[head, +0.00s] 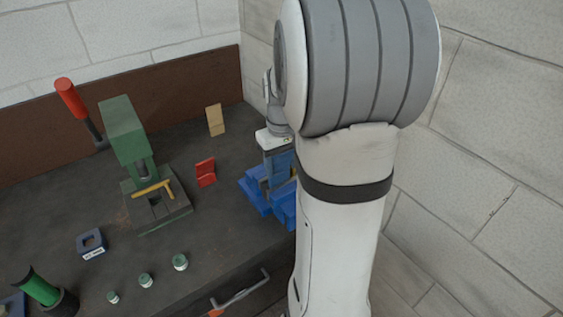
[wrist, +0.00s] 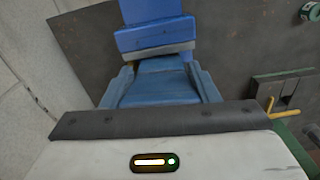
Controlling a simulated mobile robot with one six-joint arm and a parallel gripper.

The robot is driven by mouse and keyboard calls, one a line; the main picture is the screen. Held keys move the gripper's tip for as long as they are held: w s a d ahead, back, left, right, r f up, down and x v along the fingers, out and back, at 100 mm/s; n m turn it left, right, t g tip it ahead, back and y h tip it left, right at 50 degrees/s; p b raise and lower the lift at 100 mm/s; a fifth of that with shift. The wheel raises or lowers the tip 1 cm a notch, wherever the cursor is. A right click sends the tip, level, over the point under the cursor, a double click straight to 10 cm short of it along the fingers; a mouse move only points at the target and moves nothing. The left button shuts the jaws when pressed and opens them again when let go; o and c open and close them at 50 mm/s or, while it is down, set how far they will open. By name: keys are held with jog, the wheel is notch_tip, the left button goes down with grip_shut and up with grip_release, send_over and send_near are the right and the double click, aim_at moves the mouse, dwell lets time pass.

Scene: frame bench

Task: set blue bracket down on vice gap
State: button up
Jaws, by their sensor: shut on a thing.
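My gripper (head: 279,178) points down over the blue vice (head: 254,195) at the right end of the bench, partly hidden behind my arm in the head view. In the wrist view my gripper (wrist: 162,72) is shut on the blue bracket (wrist: 158,88), which lies between its two blue-grey fingers. The vice (wrist: 152,36) shows just beyond the fingertips, with a grey jaw strip. The bracket's lower edge and the vice gap are hard to make out, so I cannot tell whether they touch.
A red bracket (head: 205,172) and a tan bracket (head: 215,120) stand left of the vice. Small green-topped jars (head: 180,262) line the front. A wall is close on the right.

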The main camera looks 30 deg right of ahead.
jog(key=shift+f+b, duration=0.65)
jog(key=shift+f, duration=0.3)
jog(key=o, duration=1.5)
